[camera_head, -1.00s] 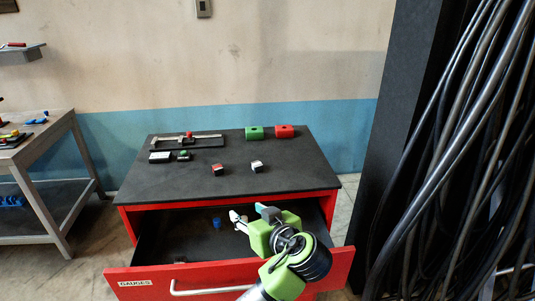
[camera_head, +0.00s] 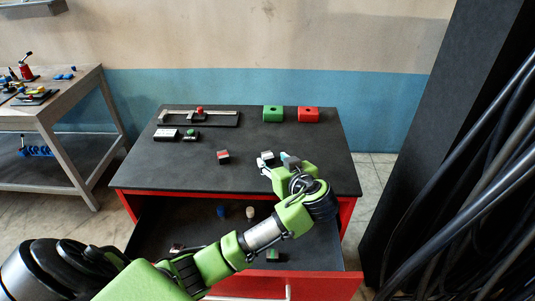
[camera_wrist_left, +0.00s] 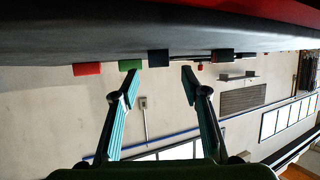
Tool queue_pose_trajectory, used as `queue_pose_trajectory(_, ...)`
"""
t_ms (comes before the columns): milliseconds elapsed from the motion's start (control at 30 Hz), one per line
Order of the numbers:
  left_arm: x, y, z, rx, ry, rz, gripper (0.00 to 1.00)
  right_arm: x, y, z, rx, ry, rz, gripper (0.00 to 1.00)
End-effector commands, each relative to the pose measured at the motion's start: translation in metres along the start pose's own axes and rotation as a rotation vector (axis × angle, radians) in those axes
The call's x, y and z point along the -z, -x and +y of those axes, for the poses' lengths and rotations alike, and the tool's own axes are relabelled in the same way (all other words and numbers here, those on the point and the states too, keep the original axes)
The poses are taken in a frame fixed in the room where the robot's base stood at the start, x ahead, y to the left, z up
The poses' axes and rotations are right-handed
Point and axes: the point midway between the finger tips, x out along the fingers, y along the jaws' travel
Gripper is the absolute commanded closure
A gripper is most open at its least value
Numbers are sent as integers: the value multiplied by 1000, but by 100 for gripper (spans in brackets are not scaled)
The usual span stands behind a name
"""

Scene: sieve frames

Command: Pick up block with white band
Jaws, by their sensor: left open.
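The block with a white band (camera_head: 267,157) is small and dark and stands on the black cabinet top. My left gripper (camera_head: 277,164) is open just in front of it, low over the top, and partly covers it in the head view. In the left wrist view, which is upside down, the block (camera_wrist_left: 158,57) shows dark between and beyond the open fingertips (camera_wrist_left: 160,80). It is not held; its band cannot be made out there. A similar block with a red mark (camera_head: 222,157) stands to its left. My right gripper is out of view.
Green (camera_head: 272,113) and red (camera_head: 308,114) blocks stand behind. A caliper (camera_head: 199,118) and small gauge items (camera_head: 178,135) lie at the back left. Below, the open red drawer (camera_head: 320,285) holds several small things. Black cables (camera_head: 480,160) hang at the right.

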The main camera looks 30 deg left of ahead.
Motion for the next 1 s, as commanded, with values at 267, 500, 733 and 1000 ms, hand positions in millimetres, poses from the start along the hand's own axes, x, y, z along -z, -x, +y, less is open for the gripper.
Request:
queue_pose_trajectory(267,6,-20,-1,2,-2,2,58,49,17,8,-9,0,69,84)
queue_pose_trajectory(500,5,-52,-2,1,-2,1,58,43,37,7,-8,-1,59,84)
queue_pose_trajectory(733,2,-61,-1,-2,1,-1,58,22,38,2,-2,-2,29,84)
queue_pose_trajectory(1000,2,-61,-1,-2,1,-1,97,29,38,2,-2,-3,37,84)
